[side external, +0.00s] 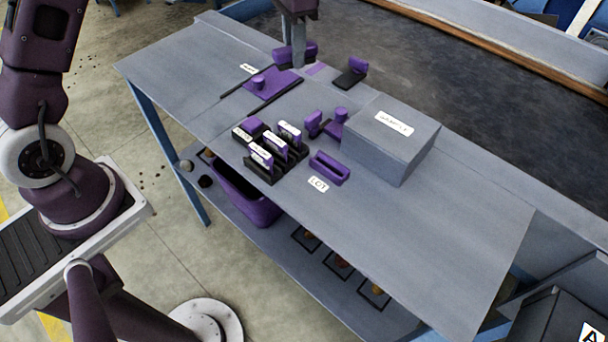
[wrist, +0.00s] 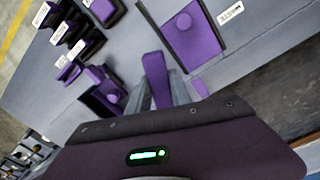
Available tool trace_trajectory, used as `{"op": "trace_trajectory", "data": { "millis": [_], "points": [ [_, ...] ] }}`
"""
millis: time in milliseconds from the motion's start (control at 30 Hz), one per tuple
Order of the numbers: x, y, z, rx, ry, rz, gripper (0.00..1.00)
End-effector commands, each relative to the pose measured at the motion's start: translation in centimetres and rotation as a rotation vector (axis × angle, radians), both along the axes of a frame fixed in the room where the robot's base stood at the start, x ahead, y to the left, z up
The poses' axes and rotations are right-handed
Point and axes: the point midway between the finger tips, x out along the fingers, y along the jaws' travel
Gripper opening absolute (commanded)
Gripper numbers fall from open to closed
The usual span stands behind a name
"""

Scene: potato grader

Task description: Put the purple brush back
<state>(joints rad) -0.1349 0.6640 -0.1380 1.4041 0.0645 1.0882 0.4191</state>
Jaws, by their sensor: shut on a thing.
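The purple brush (side external: 310,48) is in my gripper (side external: 298,62) at the far side of the table in the side external view. The gripper is shut on it, with a grey finger crossing in front of its middle. In the wrist view the brush shows as a purple bar (wrist: 154,76) between the grey fingers (wrist: 163,98). Its bristles are hard to make out, and I cannot tell whether it touches the table. A flat purple patch (side external: 316,69) lies on the table just right of the gripper; it also shows in the wrist view (wrist: 200,88).
A purple plate with a knob (side external: 272,88) lies between black rails. A black pad with a purple block (side external: 356,68) stands to the right. Black-and-purple labelled holders (side external: 268,152), a purple tray (side external: 329,168) and a grey box (side external: 388,142) stand nearer. The table's front right is clear.

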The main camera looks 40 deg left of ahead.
Motion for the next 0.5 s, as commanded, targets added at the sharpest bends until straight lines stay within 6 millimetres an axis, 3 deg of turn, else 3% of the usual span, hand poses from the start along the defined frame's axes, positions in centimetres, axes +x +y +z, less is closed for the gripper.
{"op": "trace_trajectory", "data": {
  "millis": [100,300,500],
  "points": [
    [-3.3,-6.4,0.6,-0.008,-0.001,-0.252,0.0],
    [-11.5,-15.5,1.4,-0.002,-0.009,-0.74,0.0],
    [-17.8,-19.4,1.6,0.015,-0.021,-1.066,0.0]
  ]
}}
